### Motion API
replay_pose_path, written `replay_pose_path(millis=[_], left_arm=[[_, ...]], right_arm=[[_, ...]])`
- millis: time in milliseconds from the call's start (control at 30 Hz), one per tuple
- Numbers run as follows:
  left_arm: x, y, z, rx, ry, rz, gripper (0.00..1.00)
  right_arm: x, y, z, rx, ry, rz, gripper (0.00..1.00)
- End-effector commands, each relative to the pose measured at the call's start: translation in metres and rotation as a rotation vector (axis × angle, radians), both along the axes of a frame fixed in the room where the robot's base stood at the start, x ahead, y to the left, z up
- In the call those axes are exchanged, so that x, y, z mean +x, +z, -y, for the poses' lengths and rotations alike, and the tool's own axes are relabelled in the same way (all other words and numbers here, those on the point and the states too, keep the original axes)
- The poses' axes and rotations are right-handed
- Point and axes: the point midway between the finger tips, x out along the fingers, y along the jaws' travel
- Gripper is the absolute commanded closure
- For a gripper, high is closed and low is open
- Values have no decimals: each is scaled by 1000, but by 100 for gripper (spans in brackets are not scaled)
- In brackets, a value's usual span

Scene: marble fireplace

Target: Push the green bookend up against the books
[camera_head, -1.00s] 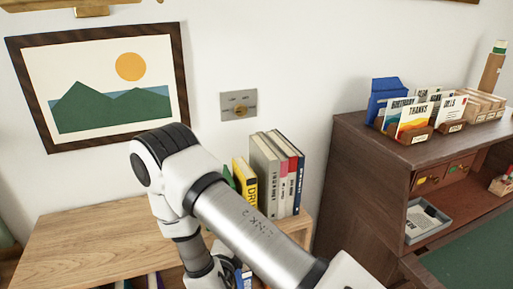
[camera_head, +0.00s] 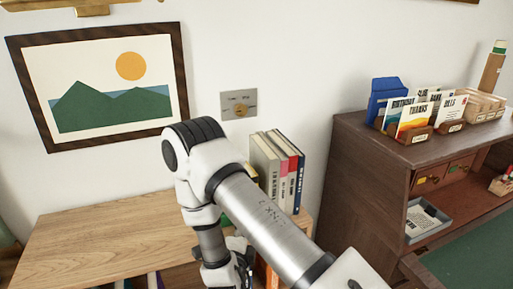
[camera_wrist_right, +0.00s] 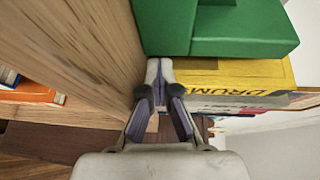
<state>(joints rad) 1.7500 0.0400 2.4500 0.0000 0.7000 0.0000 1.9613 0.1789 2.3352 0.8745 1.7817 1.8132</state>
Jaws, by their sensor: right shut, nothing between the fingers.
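The green bookend (camera_wrist_right: 245,28) shows at the top of the right wrist view, bordering the yellow book (camera_wrist_right: 230,75). I cannot tell whether they touch. My right gripper (camera_wrist_right: 158,66) is shut and empty, its fingertips close to the bookend's lower left edge. Contact is unclear. In the head view my right arm covers most of the bookend and the yellow book. The other upright books (camera_head: 281,172), grey, pink-red and dark blue, stand in a row behind the arm. My left gripper is in neither current view.
The wooden shelf top (camera_head: 110,235) is clear on the left. More books lie on a lower level, including an orange one (camera_wrist_right: 30,92). A dark wooden desk (camera_head: 345,175) with card holders stands to the right. A framed picture (camera_head: 110,85) hangs on the wall.

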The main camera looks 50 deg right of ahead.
Motion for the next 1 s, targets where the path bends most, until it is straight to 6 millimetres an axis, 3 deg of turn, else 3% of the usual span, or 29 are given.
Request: replay_pose_path(millis=[1000], left_arm=[[0,6,0,0,0,0,60]], right_arm=[[-17,-4,26,4,-4,-5,100]])
